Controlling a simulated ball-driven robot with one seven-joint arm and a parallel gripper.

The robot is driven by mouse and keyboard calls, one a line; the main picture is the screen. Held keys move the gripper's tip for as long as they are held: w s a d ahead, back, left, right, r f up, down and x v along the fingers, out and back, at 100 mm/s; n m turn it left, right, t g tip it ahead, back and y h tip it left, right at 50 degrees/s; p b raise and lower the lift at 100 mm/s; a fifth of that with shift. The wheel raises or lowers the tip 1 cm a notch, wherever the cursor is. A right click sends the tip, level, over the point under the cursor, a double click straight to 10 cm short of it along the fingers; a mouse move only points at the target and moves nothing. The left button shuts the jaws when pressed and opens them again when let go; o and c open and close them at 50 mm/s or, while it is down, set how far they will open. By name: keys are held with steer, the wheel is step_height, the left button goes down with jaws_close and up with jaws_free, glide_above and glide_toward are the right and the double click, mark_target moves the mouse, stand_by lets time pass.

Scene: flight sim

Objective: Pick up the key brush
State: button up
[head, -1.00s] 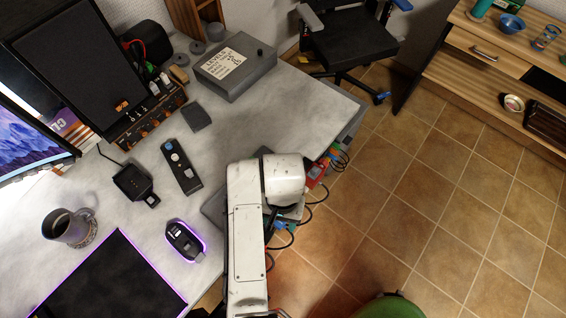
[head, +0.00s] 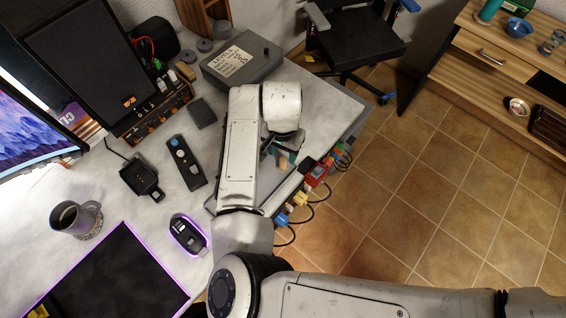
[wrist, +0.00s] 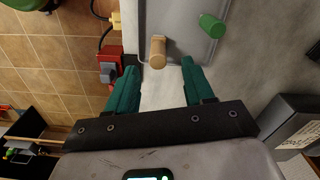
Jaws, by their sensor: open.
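My gripper (wrist: 159,68) is open, its two green fingers apart with nothing held between them. In the wrist view a tan, wood-coloured cylindrical piece (wrist: 158,50) lies just beyond the fingertips, roughly in line with the gap. A green rounded piece (wrist: 212,26) lies to its right. Both are on a grey tray or panel (wrist: 184,44) at the desk edge. I cannot tell for certain which piece is the key brush. In the head view my gripper (head: 280,150) is over the desk's right part, partly hidden by my arm, and a small tan piece (head: 284,162) shows beside it.
Coloured plugs and cables (head: 300,200) hang along the desk's right edge; a red one (wrist: 109,66) is left of the fingers. A grey box (head: 241,60) stands at the back. A mug (head: 75,219), mouse (head: 188,235) and remote-like device (head: 186,161) are left of my arm.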

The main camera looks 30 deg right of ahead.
mark_target(283, 159)
steer(key=shift+s+a+f+p, duration=0.15)
steer(key=shift+f+p, duration=0.1)
steer(key=shift+f, duration=1.1)
steer(key=shift+s+f+p, duration=0.1)
steer(key=shift+f+p, duration=0.15)
steer(key=shift+f, duration=1.1)
steer(key=shift+c, duration=0.3)
jaws_close()
